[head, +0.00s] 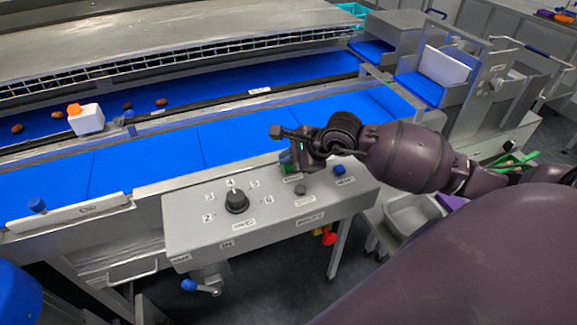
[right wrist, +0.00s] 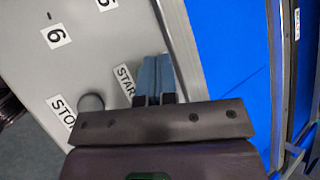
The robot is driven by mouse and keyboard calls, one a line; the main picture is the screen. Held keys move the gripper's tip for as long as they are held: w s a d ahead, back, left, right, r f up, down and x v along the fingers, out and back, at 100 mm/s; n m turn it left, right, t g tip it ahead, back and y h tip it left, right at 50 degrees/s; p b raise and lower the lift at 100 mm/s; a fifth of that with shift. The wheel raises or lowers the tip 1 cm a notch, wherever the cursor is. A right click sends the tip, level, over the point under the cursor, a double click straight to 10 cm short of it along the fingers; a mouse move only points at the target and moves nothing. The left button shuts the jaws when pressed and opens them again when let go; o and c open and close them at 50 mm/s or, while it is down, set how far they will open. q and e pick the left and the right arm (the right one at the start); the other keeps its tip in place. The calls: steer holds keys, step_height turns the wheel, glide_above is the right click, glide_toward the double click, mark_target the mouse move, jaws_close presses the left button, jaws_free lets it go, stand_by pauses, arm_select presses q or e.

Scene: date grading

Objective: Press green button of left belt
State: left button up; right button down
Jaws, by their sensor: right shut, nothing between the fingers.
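The grey control panel (head: 195,240) stands in front of the blue belt and also shows in the right wrist view (right wrist: 90,30). My right gripper (head: 290,164) is over the panel's back edge, by the START label (head: 294,178). In the right wrist view its bluish fingers (right wrist: 156,68) are shut together with nothing between them, pointing at the panel beside the START label (right wrist: 125,80). The green button is mostly or wholly hidden by the gripper. I cannot tell whether the fingertips touch it. My left gripper is not in view.
A grey round button (head: 300,190) sits by the STOP label, with a blue button (head: 338,169) to its right. A black dial (head: 236,201) with numbers is on the left. A white box with an orange top (head: 88,121) and several dates are on the far belt.

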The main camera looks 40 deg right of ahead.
mark_target(288, 168)
steer(key=shift+f+b, duration=0.35)
steer(key=shift+f, duration=0.15)
stand_by(0.6)
steer(key=shift+r, duration=0.15)
steer(key=shift+r+p, duration=0.4)
steer(key=shift+r, duration=0.35)
steer(key=shift+r, duration=0.1)
steer(key=shift+r+p, duration=1.4)
steer(key=shift+r, duration=1.05)
